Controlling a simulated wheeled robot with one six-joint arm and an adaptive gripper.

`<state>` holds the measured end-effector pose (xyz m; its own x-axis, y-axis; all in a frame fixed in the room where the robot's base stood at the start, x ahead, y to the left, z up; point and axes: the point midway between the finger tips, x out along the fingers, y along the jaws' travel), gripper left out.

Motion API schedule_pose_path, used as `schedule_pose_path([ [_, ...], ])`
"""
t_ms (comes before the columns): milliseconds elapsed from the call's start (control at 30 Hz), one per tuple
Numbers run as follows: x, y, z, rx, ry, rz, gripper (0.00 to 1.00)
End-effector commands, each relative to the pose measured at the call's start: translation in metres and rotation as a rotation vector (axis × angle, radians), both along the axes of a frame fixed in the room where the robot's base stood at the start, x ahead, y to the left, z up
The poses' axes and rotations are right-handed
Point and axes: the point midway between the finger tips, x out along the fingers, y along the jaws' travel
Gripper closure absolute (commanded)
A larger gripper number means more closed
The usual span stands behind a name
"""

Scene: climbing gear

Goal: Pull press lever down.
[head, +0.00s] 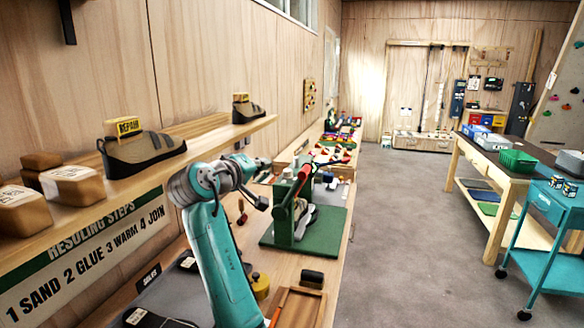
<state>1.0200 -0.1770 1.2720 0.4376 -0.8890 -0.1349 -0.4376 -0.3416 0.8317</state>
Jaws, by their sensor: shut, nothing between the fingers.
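The press (280,212) stands on a green base plate (322,228) on the workbench, right of my arm. Its red lever (292,194) slants across the upper front of the green frame, with its upper end raised. A shoe (305,217) sits at the press, partly hidden by the frame. My gripper (263,203) is small and dark at the end of my teal arm, just left of the press frame. It is shut and empty, and looks apart from the lever, though the exact gap is hard to judge.
A wall shelf (222,133) with shoes and boxes runs along the left. A wooden tray (300,305) and a yellow-lidded jar (260,286) are on the near bench. The grey floor (400,230) right of the bench is clear. A teal cart (555,210) stands at the far right.

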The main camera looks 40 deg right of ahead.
Motion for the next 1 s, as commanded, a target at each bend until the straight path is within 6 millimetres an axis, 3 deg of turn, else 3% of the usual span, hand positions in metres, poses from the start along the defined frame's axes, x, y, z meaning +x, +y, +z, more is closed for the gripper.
schedule_pose_path([
  [267,0.006,-0.014,-0.001,-0.001,0.000,-0.002,1.00],
  [800,0.045,-0.093,-0.014,0.000,0.000,-0.002,1.00],
  [1000,0.026,-0.103,-0.029,0.000,0.000,-0.001,1.00],
])
